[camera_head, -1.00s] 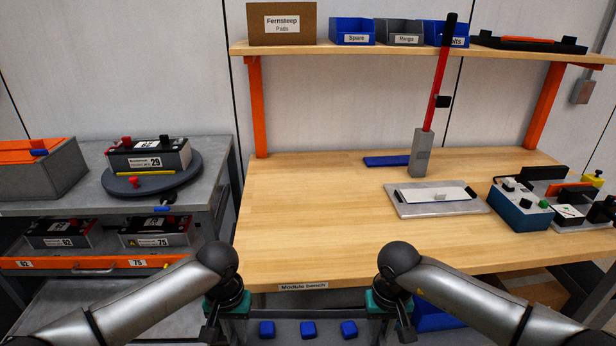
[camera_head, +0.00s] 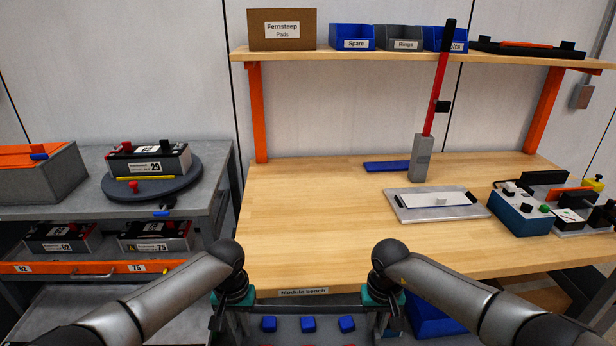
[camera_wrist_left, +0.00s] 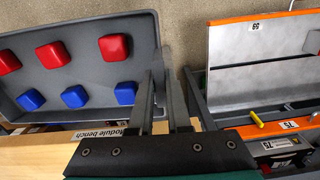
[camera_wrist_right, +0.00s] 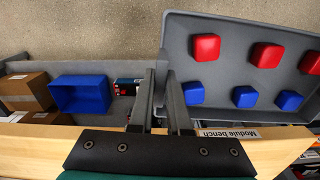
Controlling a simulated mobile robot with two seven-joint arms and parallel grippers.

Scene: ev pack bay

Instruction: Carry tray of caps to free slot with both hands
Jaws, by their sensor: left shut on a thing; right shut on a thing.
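A grey tray (camera_head: 289,327) of caps is held level in front of the bench, its near part cut off in the head view. It holds red caps (camera_wrist_left: 53,55) and blue caps (camera_head: 308,324) in rows, as both wrist views show. My left gripper (camera_head: 218,312) is shut on the tray's left end. My right gripper (camera_head: 393,312) is shut on its right end. The tray's rim also shows at the fingers in the right wrist view (camera_wrist_right: 168,55). I cannot tell which place is the free slot.
The module bench (camera_head: 310,220) has clear wood at left and centre. A metal plate fixture (camera_head: 410,208) and a teal device (camera_head: 520,212) stand at right. Left is a cart (camera_head: 215,180) with battery modules. A blue bin (camera_wrist_right: 80,94) and cardboard boxes (camera_wrist_right: 25,90) lie below the bench.

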